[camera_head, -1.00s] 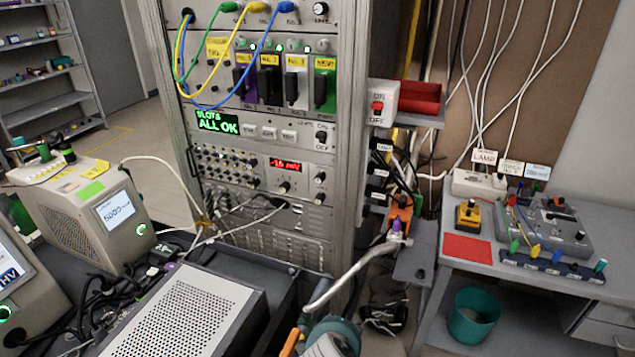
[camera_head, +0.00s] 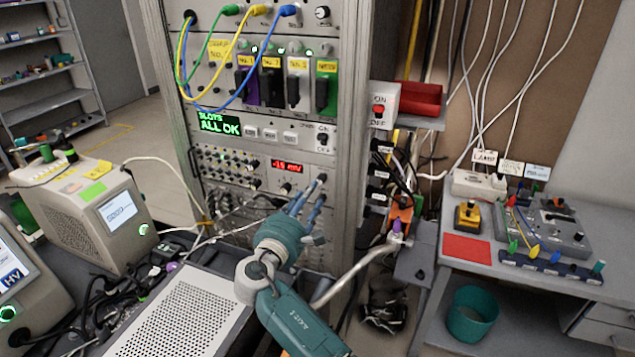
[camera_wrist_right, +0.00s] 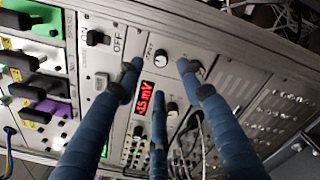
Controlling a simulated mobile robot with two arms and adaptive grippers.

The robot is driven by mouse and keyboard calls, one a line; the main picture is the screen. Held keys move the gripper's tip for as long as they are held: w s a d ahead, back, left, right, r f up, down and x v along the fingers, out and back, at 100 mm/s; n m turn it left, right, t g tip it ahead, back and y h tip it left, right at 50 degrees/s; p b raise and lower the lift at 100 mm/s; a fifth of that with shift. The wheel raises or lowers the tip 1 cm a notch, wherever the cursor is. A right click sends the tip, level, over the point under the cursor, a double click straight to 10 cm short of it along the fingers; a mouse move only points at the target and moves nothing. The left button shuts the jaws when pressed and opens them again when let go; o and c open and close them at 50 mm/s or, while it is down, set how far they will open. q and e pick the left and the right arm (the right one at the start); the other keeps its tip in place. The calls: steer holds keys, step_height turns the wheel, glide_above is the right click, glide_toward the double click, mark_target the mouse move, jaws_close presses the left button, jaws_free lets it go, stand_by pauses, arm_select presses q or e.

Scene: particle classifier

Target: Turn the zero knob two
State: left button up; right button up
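The rack panel (camera_head: 262,164) carries a red mV display (camera_head: 286,166), which also shows in the right wrist view (camera_wrist_right: 153,92). A dark knob (camera_head: 322,178) sits right of the display at my right gripper's fingertips (camera_head: 311,190). In the right wrist view three blue fingers stand apart, with the tips around (camera_wrist_right: 160,80) the display area. One knob (camera_wrist_right: 160,57) shows between the two upper fingertips and another knob (camera_wrist_right: 172,108) is near the lower finger. A further knob is partly hidden behind the right-hand finger. I cannot read which knob is zero two. My left gripper is not in view.
A green "SLOTS ALL OK" display (camera_head: 218,123) and an ON/OFF switch (camera_head: 322,139) sit above. Yellow, green and blue cables (camera_head: 232,60) hang over the upper modules. A perforated metal box (camera_head: 180,318) stands below, left of my right arm.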

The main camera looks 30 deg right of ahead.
mark_target(321, 179)
steer(key=p+x, duration=0.1)
steer(key=x, duration=0.5)
steer(key=shift+w+d, duration=0.15)
steer(key=shift+w, duration=0.05)
steer(key=shift+c, duration=0.3)
steer(key=shift+f, duration=0.1)
jaws_close()
